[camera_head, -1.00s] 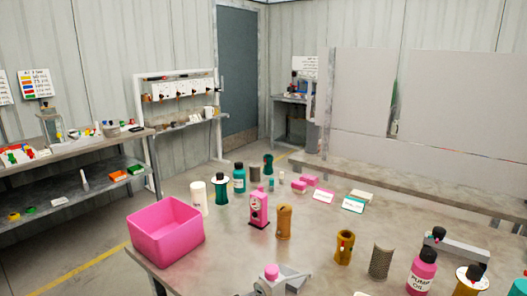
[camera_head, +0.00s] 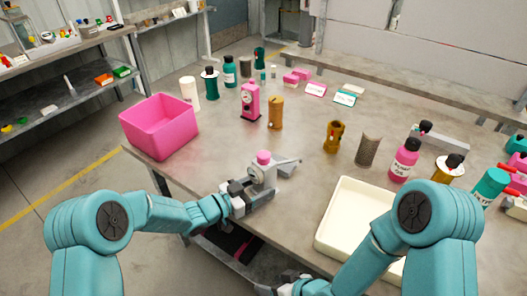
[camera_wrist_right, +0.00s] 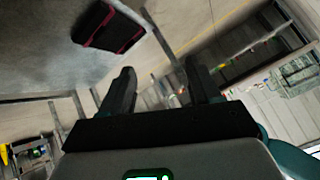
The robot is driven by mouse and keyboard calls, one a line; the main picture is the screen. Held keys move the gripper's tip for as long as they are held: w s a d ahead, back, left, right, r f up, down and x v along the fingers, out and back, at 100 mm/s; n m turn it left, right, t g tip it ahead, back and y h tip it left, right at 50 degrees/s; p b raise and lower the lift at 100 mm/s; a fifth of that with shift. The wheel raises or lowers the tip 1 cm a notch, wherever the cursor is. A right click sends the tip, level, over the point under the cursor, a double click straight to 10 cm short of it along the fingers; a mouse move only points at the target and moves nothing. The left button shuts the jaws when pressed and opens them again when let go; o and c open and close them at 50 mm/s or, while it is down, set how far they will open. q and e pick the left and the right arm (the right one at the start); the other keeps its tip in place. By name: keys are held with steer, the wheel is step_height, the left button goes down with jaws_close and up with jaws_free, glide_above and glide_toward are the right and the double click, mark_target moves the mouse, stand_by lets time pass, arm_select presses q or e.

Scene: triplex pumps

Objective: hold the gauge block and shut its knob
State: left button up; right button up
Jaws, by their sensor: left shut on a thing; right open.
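The gauge block, a grey block with a pink knob (camera_head: 263,157) on top, stands near the front edge of the table in the head view. A grey lever-like part (camera_head: 287,164) reaches out to its right. My left gripper (camera_head: 252,187) is shut on the block from the front left, and its jaws hide part of the block's lower side. My right gripper (camera_head: 276,289) is low at the bottom edge of the head view, apart from the block. In the right wrist view its two fingers (camera_wrist_right: 158,88) are spread, with nothing between them.
A pink bin (camera_head: 160,128) stands at the left table edge. A cream tray (camera_head: 330,225) lies right of the block, partly behind my right arm. A pink gauge unit (camera_head: 250,101), brown cylinders (camera_head: 276,113) and several bottles (camera_head: 404,160) stand behind.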

steer(key=w+a+r+n+t+y, duration=0.2)
steer(key=w+a+r+n+y, duration=0.15)
steer(key=a+r, duration=0.45)
steer(key=m+t+h, duration=0.6)
steer(key=t+h, duration=0.1)
steer(key=t, duration=0.3)
glide_toward(266, 161)
steer(key=x, duration=1.2)
steer(key=shift+s, duration=0.1)
steer(key=shift+c, duration=0.3)
